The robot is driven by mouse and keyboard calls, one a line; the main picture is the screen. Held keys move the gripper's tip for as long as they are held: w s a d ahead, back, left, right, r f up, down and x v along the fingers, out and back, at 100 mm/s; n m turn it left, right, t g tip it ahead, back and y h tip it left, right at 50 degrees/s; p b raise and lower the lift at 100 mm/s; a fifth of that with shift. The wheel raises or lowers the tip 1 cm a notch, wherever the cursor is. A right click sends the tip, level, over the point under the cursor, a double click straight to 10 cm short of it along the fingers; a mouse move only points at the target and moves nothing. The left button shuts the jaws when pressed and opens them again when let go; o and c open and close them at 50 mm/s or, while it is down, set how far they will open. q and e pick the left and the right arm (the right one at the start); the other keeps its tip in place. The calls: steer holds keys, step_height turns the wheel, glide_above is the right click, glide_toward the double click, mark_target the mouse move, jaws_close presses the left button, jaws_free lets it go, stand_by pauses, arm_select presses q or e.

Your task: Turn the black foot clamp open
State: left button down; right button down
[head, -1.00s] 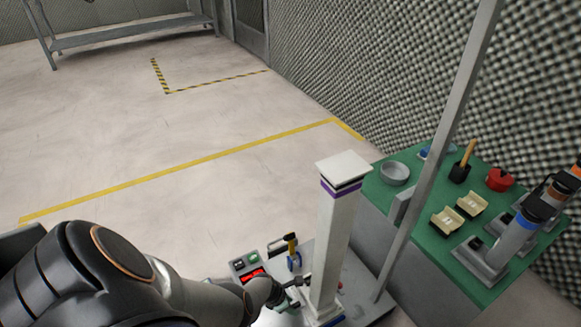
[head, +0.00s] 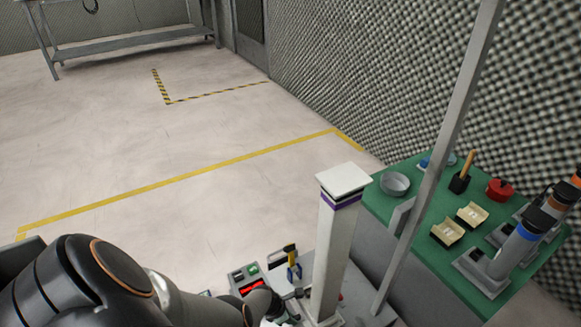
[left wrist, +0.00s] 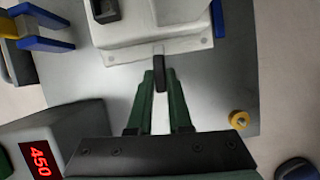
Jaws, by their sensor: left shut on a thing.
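The black foot clamp (left wrist: 159,74) shows in the left wrist view as a short dark lever at the foot of a white column base (left wrist: 160,38). My left gripper (left wrist: 160,82) has its green fingers on either side of the lever and is shut on it. In the head view my left gripper (head: 297,296) is low beside the white column (head: 332,250), and the clamp itself is too small to make out there. The column stands upright on a grey metal plate (left wrist: 110,85). My right gripper is in neither view.
A box with a red display (left wrist: 40,160) stands left of the gripper. A blue-and-yellow part (left wrist: 42,42) and a yellow knob (left wrist: 238,119) are nearby. A grey post (head: 435,170) rises right of the column, before a green bench (head: 415,165) with several tools. Floor behind is open.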

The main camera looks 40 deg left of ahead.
arm_select(q)
steer(key=shift+w+m, duration=0.2)
steer(key=shift+m, duration=0.2)
steer(key=shift+m+h, duration=0.3)
steer(key=shift+s, duration=0.15)
steer(key=c, duration=0.8)
jaws_free()
steer(key=shift+c, duration=0.2)
steer(key=shift+r, duration=0.1)
